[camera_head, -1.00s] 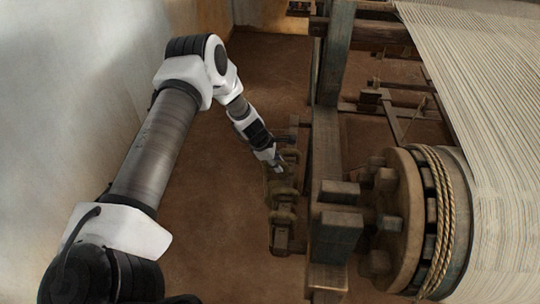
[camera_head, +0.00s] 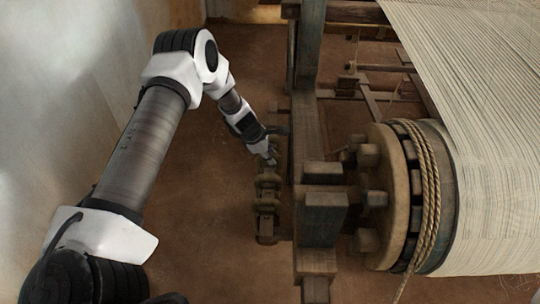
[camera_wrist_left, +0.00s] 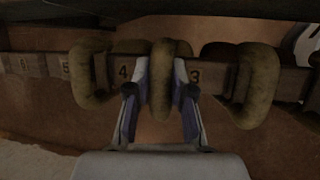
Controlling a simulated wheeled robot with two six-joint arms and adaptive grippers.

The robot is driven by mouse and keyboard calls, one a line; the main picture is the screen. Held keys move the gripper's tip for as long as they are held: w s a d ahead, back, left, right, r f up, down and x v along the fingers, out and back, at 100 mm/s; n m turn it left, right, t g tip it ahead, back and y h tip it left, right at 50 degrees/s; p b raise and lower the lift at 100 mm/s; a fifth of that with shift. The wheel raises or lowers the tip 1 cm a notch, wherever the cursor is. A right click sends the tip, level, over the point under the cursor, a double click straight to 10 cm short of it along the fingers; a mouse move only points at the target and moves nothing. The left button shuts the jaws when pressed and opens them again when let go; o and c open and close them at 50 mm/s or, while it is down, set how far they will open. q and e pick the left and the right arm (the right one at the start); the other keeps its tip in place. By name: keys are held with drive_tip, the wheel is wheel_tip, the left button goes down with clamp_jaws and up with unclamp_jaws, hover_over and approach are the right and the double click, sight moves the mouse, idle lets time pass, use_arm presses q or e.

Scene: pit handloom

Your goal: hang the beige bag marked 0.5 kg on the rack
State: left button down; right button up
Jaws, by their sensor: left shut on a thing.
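My left gripper (camera_head: 271,158) is at the upper part of the rack (camera_head: 266,222), a narrow wooden bar beside the loom. In the left wrist view, my left gripper (camera_wrist_left: 160,92) is shut on a thick olive-brown loop (camera_wrist_left: 162,62), one finger on each side. This loop is in front of the rack bar (camera_wrist_left: 210,75), between the numbers 4 and 3. Two similar loops are on the bar to the left (camera_wrist_left: 90,75) and right (camera_wrist_left: 258,85). No 0.5 kg mark is readable, and I cannot tell whether the held loop belongs to the beige bag. My right gripper is not in view.
The loom's wooden post (camera_head: 308,130) and blocks stand close to the right of the rack. A large beam drum (camera_head: 398,195) with rope and pale warp threads (camera_head: 480,120) is further right. A pale wall (camera_head: 60,90) is at left. Brown floor (camera_head: 205,230) is open between.

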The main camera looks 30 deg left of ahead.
use_arm(q)
drive_tip(key=shift+f, duration=0.2)
idle(0.4)
drive_tip(key=c, duration=0.9)
unclamp_jaws()
drive_tip(key=shift+c, duration=0.2)
drive_tip(key=v, duration=1.2)
